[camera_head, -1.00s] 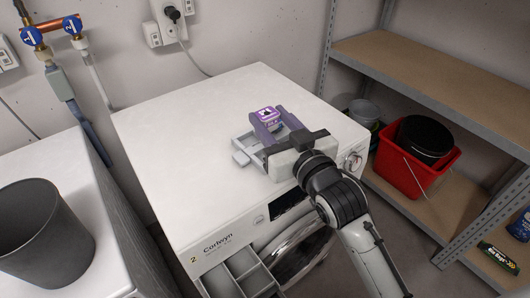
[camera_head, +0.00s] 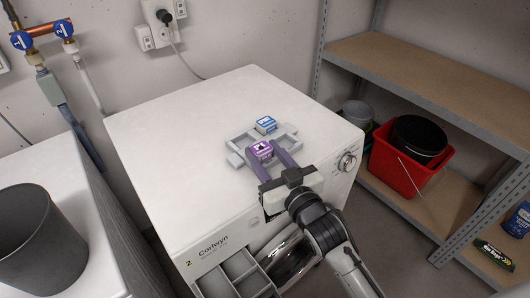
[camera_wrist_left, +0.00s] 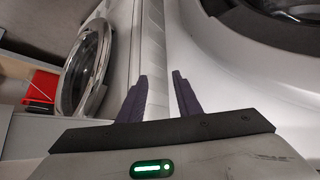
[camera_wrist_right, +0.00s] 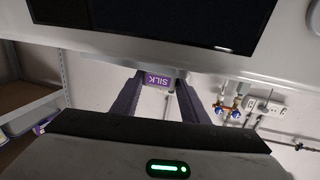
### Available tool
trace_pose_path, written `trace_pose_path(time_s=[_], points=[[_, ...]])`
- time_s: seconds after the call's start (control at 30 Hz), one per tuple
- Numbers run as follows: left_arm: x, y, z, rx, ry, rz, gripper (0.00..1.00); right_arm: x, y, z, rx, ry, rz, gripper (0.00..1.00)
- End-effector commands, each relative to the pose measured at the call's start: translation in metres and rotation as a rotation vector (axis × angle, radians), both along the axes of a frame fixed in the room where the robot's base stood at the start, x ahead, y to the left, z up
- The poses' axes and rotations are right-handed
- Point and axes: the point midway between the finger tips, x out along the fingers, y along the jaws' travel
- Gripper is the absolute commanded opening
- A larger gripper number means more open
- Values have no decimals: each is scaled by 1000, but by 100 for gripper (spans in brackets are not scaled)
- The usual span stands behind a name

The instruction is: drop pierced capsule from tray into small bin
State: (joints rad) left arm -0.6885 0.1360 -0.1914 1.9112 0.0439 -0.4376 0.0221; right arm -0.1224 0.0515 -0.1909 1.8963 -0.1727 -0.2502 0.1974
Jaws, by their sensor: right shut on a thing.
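My right gripper (camera_head: 264,153) is shut on a purple capsule (camera_head: 261,149) over the near part of a grey compartment tray (camera_head: 287,133). I cannot tell whether the capsule touches the tray. In the right wrist view the capsule, marked SILK (camera_wrist_right: 158,80), sits between the fingertips. A blue capsule (camera_head: 266,124) sits at the tray's far side. I cannot see a pierced hole on either capsule. A dark grey bin (camera_head: 40,245) stands on the left machine. My left gripper (camera_wrist_left: 160,77) is open and empty in its wrist view, outside the head view.
The tray rests on a white washer (camera_head: 180,125) whose top is otherwise clear. Its detergent drawer (camera_head: 240,270) stands open at the front. A shelf (camera_head: 430,70) on the right holds a red bucket (camera_head: 395,170) on its lower board. Pipes with blue valves (camera_head: 42,34) run up the wall.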

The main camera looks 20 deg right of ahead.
Motion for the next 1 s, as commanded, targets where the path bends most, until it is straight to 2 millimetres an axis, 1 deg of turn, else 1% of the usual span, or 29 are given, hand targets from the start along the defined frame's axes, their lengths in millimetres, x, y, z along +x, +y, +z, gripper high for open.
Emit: trace_pose_path(time_s=[0.17,0.27,0.3,0.37,0.4,0.67,0.77,0.83,0.87,1.0], points=[[2,0,0,-1,-4,0,31,0,0,0,0,0,0,19],[3,0,-1,-1,-6,0,31,0,0,-4,0,0,0,19],[3,0,-1,-1,-7,1,31,0,0,-4,0,0,0,42],[3,0,0,-1,-7,1,31,0,0,-3,0,0,0,52],[3,0,0,-1,-7,1,31,0,0,-3,0,0,0,59],[3,0,-1,0,-6,1,31,0,0,-3,0,0,0,59],[3,0,-5,0,-5,0,31,0,0,-5,-1,0,0,59],[3,0,-12,1,-4,0,31,0,0,-7,-2,-2,0,59],[3,0,-12,1,-3,-1,31,-2,0,-6,-2,-1,0,59],[2,-1,-10,2,-2,-2,31,-32,-5,-4,0,3,0,59]])
